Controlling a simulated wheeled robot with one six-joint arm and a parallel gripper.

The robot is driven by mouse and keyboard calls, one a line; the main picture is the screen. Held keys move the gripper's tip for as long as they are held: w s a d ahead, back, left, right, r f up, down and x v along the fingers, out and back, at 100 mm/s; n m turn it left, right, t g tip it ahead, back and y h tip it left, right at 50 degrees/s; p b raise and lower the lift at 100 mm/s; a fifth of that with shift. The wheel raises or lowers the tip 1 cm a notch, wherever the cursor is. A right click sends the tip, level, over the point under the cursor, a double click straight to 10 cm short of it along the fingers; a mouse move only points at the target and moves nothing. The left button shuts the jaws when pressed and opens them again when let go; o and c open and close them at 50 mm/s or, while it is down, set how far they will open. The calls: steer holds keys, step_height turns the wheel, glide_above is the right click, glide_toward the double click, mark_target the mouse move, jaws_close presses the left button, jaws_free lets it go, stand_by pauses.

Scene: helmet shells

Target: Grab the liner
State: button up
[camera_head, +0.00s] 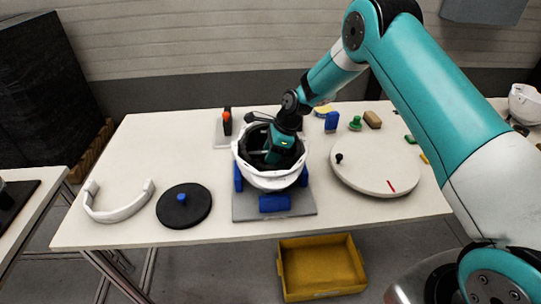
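A white helmet shell (270,178) sits open side up in a grey fixture (245,211) with blue blocks, in the middle of the table. My gripper (274,157) reaches down from the upper right into the shell's opening. Dark material shows inside the shell around my gripper; I cannot tell whether it is the liner or shadow. My fingertips are hidden or too small to make out, so whether they are open or hold anything does not show. A white U-shaped band (118,213) lies at the table's left; I cannot tell whether it is the liner.
A black disc (184,206) with a blue knob lies left of the fixture. A round white turntable (372,171) with a red mark is to the right. Small blue, green and brown pieces line the back. A yellow bin (321,267) stands below the front edge.

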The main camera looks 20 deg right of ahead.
jaws_close()
